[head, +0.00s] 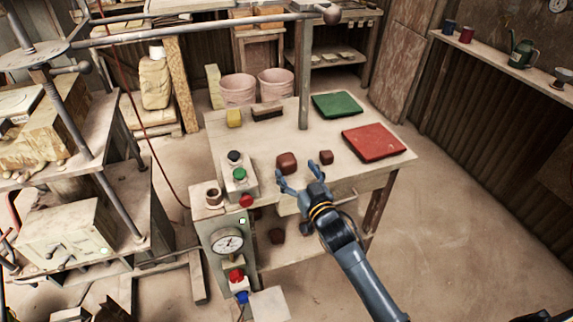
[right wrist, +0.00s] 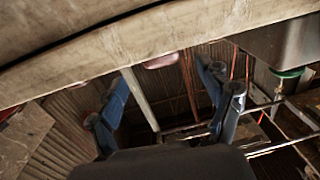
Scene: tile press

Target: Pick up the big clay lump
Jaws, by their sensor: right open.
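The big clay lump (head: 287,163), reddish brown and rounded, sits on the wooden table near its front edge. A smaller clay lump (head: 326,157) lies to its right. My right gripper (head: 297,175) is open and empty at the table's front edge, its fingers pointing towards the big lump, apart from it as far as I can tell. In the right wrist view the open fingers (right wrist: 165,95) show below the table edge, with a small pinkish patch between them that I cannot identify for sure. My left gripper is not in view.
The table (head: 375,173) also holds a red mat (head: 373,142), a green mat (head: 337,105), a yellow block (head: 234,118) and a brush (head: 267,112). A button box (head: 238,176) and a gauge (head: 227,242) stand at the left. Darker lumps lie on the lower shelf.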

